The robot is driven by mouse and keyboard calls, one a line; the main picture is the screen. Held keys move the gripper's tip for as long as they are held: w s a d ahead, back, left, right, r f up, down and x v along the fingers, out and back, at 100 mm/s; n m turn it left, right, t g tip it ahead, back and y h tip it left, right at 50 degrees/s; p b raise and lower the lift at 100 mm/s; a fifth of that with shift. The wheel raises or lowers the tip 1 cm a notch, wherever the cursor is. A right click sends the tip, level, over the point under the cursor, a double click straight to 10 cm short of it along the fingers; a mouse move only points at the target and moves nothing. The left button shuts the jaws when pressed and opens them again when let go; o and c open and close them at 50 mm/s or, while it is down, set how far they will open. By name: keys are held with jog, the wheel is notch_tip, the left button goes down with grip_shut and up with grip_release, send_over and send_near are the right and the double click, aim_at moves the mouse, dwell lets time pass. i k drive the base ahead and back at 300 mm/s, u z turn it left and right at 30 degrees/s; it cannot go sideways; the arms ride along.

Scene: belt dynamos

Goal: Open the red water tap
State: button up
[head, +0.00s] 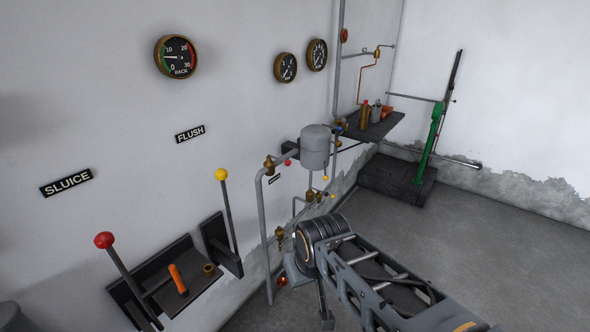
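I cannot single out the red water tap for sure. A small red knob (288,162) shows on the wall, just left of the grey tank (316,148). A red round part (344,35) sits high on the vertical pipe at the back. A small orange-red round part (282,281) shows low by the front pipe, partly beside my arm. My arm reaches in from the lower right, its large dark joint in front of the lower pipes. My gripper's fingers cannot be made out.
A red-knobbed lever (104,240) and a yellow-knobbed lever (221,175) stand at left. A grey pipe (264,230) runs down the wall. A shelf (372,128) holds bottles and cans. A green hand pump (432,140) stands behind. The floor (490,230) at right is clear.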

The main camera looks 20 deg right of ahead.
aim_at(288, 162)
jog(key=z, duration=0.85)
jog(key=i, duration=0.65)
jog(key=u, duration=1.1)
